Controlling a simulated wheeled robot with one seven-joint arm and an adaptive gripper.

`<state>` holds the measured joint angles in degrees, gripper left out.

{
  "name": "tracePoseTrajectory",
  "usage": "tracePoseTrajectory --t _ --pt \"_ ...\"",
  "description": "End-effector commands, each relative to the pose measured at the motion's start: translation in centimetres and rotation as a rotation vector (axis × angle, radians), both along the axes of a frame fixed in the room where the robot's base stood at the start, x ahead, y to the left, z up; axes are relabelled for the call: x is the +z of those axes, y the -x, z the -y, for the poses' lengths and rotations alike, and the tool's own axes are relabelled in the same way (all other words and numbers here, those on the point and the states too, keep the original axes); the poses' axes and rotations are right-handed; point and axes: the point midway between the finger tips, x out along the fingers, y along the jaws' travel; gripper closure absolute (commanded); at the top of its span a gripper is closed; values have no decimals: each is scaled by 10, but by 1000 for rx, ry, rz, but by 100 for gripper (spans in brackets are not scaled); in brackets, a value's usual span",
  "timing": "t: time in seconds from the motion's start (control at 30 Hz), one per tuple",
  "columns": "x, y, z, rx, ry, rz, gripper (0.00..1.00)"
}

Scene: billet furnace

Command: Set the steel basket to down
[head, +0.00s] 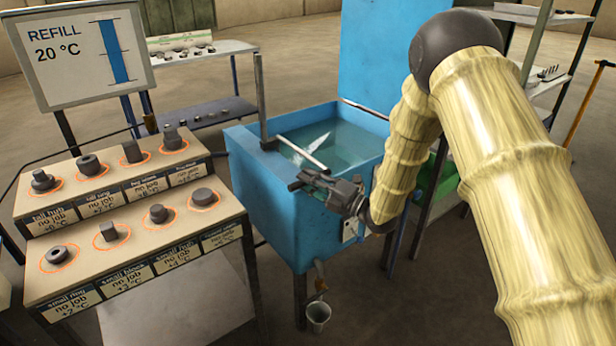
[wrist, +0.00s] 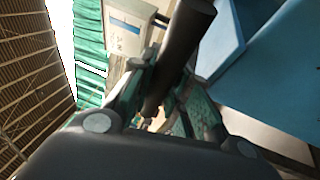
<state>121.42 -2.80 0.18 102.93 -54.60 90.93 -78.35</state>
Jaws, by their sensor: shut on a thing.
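The blue tank (head: 268,200) stands in the middle of the head view with water (head: 345,139) in it. A pale metal bar (head: 301,154) slants over the tank from near its post down to my gripper (head: 316,181) at the tank's front edge. In the wrist view a dark round handle (wrist: 182,45) runs between the fingers of my gripper (wrist: 165,88), which is shut on it. The steel basket itself cannot be made out clearly; a pale shape in the water may be a reflection.
A stepped stand (head: 135,221) with several dark steel parts is at left, below a "REFILL 20 °C" board (head: 85,45). A blue panel (head: 385,50) rises behind the tank. A small bucket (head: 318,316) hangs below its front. Shelves (head: 205,50) stand behind.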

Motion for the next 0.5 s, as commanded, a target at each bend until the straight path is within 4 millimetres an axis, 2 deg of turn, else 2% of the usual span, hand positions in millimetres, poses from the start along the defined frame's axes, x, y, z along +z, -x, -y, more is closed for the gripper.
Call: tracePoseTrajectory --t 0.03,0.1,0.5 --pt "-10 2 0 1 4 -6 100" --pt "-13 2 0 1 4 -6 100" --pt "-17 3 0 1 6 -10 100"
